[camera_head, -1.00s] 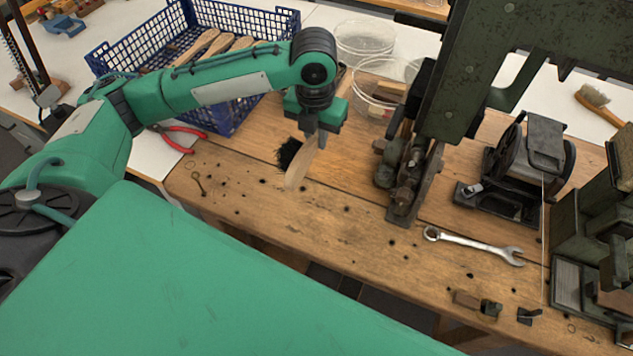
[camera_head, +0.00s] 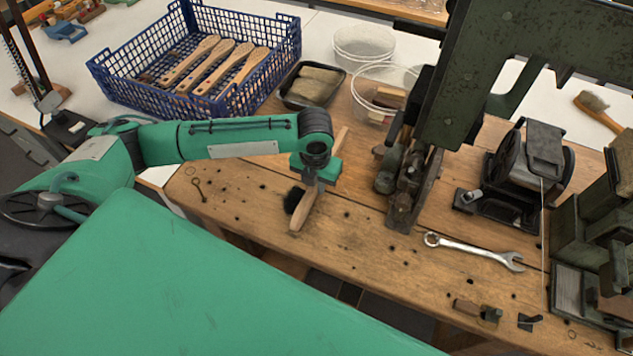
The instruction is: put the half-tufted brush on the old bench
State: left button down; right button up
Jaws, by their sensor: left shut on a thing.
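The half-tufted brush (camera_head: 302,212) has a pale wooden body and a patch of black bristles on its left side. My left gripper (camera_head: 312,185) is shut on it, and the gripper's wrist hides its middle. The brush is low over the front left part of the old bench (camera_head: 350,225), a worn wooden top with small dark holes. I cannot tell whether the brush touches the wood. My right gripper is not in view.
A blue crate (camera_head: 118,84) with several wooden brushes stands at the back left. A black tray (camera_head: 290,98), clear tubs (camera_head: 385,78) and a dark green machine (camera_head: 470,60) stand behind and right. A wrench (camera_head: 475,246) lies on the bench. Bare wood surrounds the brush.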

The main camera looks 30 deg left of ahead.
pick_arm(q)
jog(key=shift+f, duration=0.1)
jog(key=c, duration=1.4)
grip_release()
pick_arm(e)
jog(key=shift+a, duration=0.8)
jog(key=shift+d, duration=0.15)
pick_arm(q)
jog(key=shift+r, duration=0.35)
notch_tip(320, 180, up, 12)
jog(key=shift+s+f, duration=0.2)
jog(key=shift+s, duration=0.05)
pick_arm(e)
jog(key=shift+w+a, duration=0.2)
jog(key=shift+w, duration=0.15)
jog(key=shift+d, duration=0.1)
